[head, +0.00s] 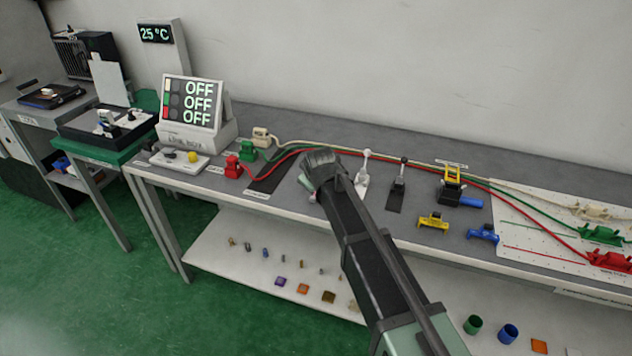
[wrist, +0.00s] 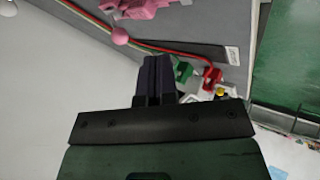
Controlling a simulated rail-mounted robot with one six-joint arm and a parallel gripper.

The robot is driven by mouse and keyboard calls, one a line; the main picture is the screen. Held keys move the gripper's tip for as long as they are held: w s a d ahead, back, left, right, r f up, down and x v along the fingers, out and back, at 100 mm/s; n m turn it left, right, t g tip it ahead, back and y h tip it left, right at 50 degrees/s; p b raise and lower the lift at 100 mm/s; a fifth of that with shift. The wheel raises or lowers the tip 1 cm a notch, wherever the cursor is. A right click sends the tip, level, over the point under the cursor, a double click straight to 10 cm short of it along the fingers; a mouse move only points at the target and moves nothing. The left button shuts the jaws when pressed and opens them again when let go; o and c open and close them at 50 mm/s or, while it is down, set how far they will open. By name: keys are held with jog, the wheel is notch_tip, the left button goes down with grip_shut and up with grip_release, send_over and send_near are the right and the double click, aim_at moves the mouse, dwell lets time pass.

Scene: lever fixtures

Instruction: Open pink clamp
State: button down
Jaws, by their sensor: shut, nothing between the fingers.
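The pink clamp (wrist: 151,7) shows at the top edge of the wrist view, partly cut off, with a round pink knob (wrist: 120,36) below and left of it. In the head view the clamp is mostly or wholly hidden behind my arm, so its lever position is not clear. My gripper (wrist: 155,60) is shut and empty in the wrist view. Its fingers are apart from the pink knob, which lies up and to the left of the fingertips there. In the head view my gripper (head: 320,160) is over the front part of the bench.
White (head: 363,172) and black (head: 399,180) lever clamps stand right of my arm. A yellow-and-blue fixture (head: 452,185) is farther right. Red (head: 233,167) and green (head: 248,151) connectors with cables sit to the left. The cables run along the bench behind my gripper.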

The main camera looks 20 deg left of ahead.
jog(key=b+x, duration=0.4)
jog(key=x, duration=0.3)
jog(key=shift+s+f, duration=0.15)
jog(key=w, duration=0.1)
jog(key=w+r+p, duration=0.1)
jog(key=shift+w+d+r, duration=0.3)
jog(key=shift+w+r, duration=0.05)
jog(key=shift+w+d, duration=0.2)
jog(key=shift+w, duration=0.3)
jog(key=shift+r+p, duration=0.15)
jog(key=shift+p, duration=0.25)
jog(key=shift+w+r+g+p, duration=0.2)
jog(key=shift+g+p, duration=0.1)
jog(key=shift+p, duration=0.1)
